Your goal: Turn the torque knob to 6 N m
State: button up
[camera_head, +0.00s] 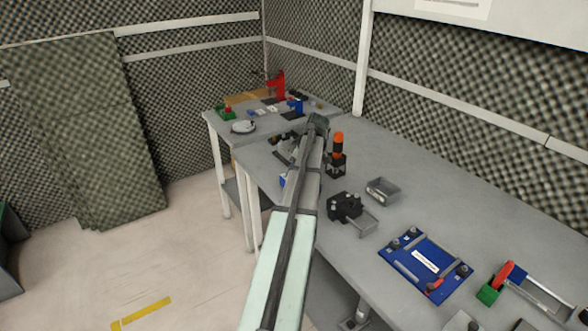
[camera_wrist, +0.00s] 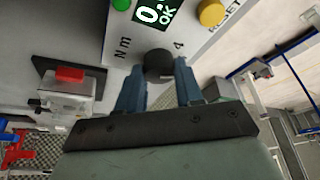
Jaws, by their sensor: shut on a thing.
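The torque knob (camera_wrist: 157,62) is a dark round knob on a pale panel in the wrist view. My gripper (camera_wrist: 160,76) has its two blue fingers on either side of the knob and is shut on it. The panel (camera_wrist: 206,42) carries the letters "N m" left of the knob and a "4" right of it. A small pale mark shows by the knob's lower right edge; I cannot tell whether it is the pointer. A lit display (camera_wrist: 157,12) above reads "0." and "OK", partly cut off. In the head view my arm hides the knob and fingers.
A yellow button (camera_wrist: 211,13) marked RESET and a green button (camera_wrist: 121,4) flank the display. On the bench (camera_head: 400,160) are an orange-topped device (camera_head: 337,145), a black block (camera_head: 345,205) and a blue plate (camera_head: 425,263).

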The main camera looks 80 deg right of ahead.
jog(key=shift+n, duration=0.3)
jog(key=o, duration=1)
jog(key=shift+o, duration=0.2)
jog(key=d+v, duration=0.1)
jog(key=v, duration=1.2)
jog(key=shift+a+r, duration=0.35)
jog(key=shift+r, duration=0.05)
